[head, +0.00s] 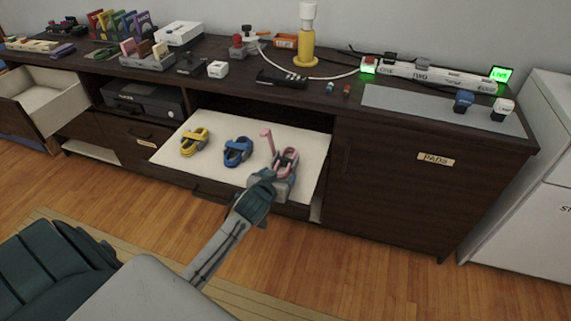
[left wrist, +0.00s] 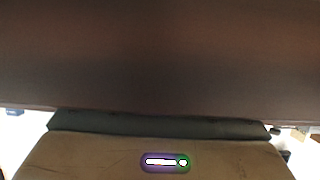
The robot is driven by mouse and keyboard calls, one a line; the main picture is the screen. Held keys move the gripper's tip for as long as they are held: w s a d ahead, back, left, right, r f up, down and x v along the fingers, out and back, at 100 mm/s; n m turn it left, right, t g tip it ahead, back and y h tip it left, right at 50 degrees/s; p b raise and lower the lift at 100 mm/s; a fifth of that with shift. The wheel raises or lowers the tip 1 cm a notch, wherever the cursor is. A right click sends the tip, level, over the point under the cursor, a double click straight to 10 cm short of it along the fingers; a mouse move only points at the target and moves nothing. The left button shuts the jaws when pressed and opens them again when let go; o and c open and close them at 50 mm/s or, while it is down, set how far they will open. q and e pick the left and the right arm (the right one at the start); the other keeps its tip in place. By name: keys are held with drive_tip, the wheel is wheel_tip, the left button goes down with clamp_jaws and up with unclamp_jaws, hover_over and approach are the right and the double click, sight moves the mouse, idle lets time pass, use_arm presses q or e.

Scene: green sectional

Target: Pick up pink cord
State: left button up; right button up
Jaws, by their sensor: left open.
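The pink cord (head: 287,161) lies coiled on the white pull-out tray (head: 212,165) of the dark cabinet, at the tray's right side. A pink end of it stands up at its left. My left gripper (head: 278,179) is open at the near side of the pink cord, over the tray's front right part. It partly covers the cord's near edge; I cannot tell whether they touch. The left wrist view shows mostly a dark brown surface (left wrist: 160,55), and no cord can be made out there. My right gripper is not in view.
A blue cord (head: 238,152) and a yellow cord (head: 194,142) lie left of the pink one. The cabinet top (head: 330,97) above holds a power strip (head: 430,75), a yellow bottle (head: 306,45) and small items. An open drawer (head: 45,105) juts out at left.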

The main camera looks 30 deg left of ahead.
use_arm(q)
drive_tip(key=shift+w+a+f, duration=0.1)
drive_tip(key=shift+w+f, duration=0.1)
drive_tip(key=shift+w, duration=0.2)
drive_tip(key=shift+c, duration=0.2)
drive_tip(key=c, duration=1)
drive_tip(key=shift+r, duration=0.1)
drive_tip(key=shift+c, duration=0.2)
